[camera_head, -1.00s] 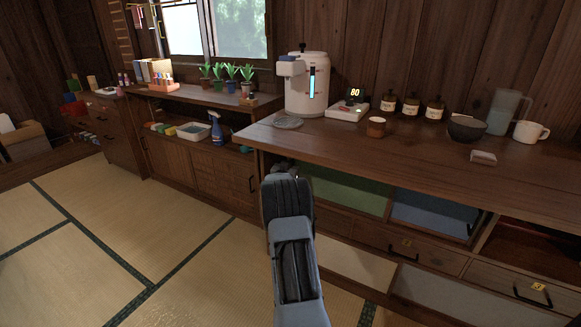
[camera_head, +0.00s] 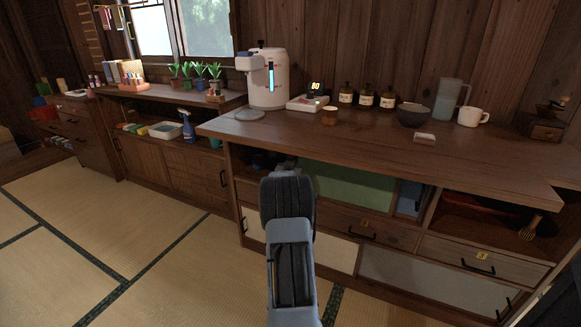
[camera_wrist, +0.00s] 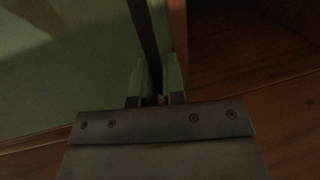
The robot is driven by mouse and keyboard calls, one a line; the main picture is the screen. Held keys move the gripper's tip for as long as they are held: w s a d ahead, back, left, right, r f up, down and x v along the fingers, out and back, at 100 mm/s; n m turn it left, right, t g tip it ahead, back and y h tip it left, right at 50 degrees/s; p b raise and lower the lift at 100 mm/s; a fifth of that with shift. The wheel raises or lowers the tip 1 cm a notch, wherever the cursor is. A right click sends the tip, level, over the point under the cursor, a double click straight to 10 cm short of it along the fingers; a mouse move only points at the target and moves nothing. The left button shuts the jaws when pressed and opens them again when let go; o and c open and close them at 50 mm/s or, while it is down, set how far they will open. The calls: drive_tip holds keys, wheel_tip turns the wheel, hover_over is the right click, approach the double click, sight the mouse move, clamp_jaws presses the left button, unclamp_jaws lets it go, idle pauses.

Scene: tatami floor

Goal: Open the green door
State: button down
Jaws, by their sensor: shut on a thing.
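The green door (camera_head: 350,186) is a sliding panel in the low cabinet under the long counter. Its left part is hidden behind my arm in the head view. Dark open space with items shows at the left of the cabinet, and the door overlaps much of the blue door (camera_head: 408,197). In the wrist view the green door (camera_wrist: 60,65) fills the left side. My gripper (camera_wrist: 160,97) is shut on the door at its edge, by a dark upright strip; whether this is a handle I cannot tell. In the head view my arm hides the fingertips.
The counter (camera_head: 360,142) holds a water boiler (camera_head: 267,80), a small cup (camera_head: 329,116), several jars, a bowl (camera_head: 413,115) and a mug (camera_head: 472,116). Drawers (camera_head: 350,222) lie below the doors. Tatami floor (camera_head: 60,230) is free to the left.

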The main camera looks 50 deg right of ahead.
drive_tip(key=shift+f, duration=0.1)
drive_tip(key=c, duration=1.2)
unclamp_jaws()
drive_tip(key=p+v, duration=0.3)
drive_tip(key=v, duration=1.1)
drive_tip(key=shift+d, duration=0.1)
